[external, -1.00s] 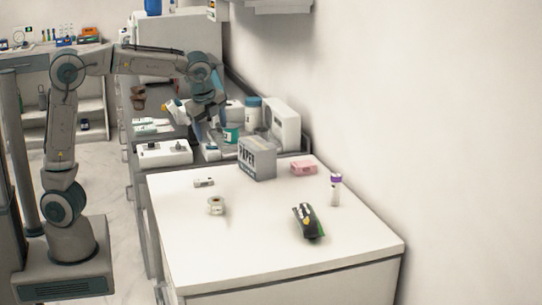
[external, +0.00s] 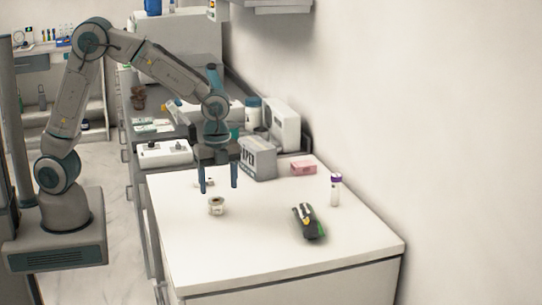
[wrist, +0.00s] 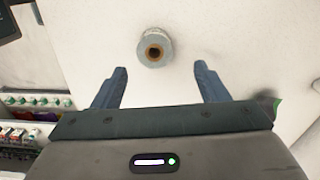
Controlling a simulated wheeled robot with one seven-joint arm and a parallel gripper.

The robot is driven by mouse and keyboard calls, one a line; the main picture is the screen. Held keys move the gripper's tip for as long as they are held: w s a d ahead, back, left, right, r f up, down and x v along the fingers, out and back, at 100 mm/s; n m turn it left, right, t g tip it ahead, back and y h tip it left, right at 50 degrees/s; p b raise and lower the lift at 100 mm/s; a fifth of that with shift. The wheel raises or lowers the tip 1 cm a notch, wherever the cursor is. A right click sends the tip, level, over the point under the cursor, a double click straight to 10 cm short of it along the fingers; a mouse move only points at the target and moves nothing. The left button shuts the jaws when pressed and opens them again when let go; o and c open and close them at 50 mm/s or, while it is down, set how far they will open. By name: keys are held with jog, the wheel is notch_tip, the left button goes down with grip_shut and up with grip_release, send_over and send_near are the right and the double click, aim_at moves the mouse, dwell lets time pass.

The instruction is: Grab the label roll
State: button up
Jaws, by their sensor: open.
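The label roll (external: 216,207) is a small whitish roll with a brown core, standing on the white tabletop (external: 270,250) near its left side. In the wrist view the label roll (wrist: 154,49) shows from above, beyond the fingertips and roughly centred between them. My gripper (external: 218,190) is open and empty, with its fingers pointing down above the table, just behind the roll in the external view. In the wrist view my gripper (wrist: 160,80) has its two blue-grey fingers wide apart. It does not touch the roll.
A small white item (external: 206,183) is partly hidden behind my fingers. A grey paper box (external: 257,160), a pink box (external: 303,168), a purple-capped tube (external: 335,190) and a dark device (external: 307,222) stand on the table. The front of the tabletop is clear.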

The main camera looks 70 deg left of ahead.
aim_at(216, 200)
jog(key=f, duration=0.4)
jog(key=f+p, duration=0.1)
jog(key=f, duration=0.1)
jog(key=shift+s+a+f, duration=0.2)
jog(key=shift+s+a, duration=0.1)
jog(key=shift+s, duration=0.05)
jog(key=c, duration=1.1)
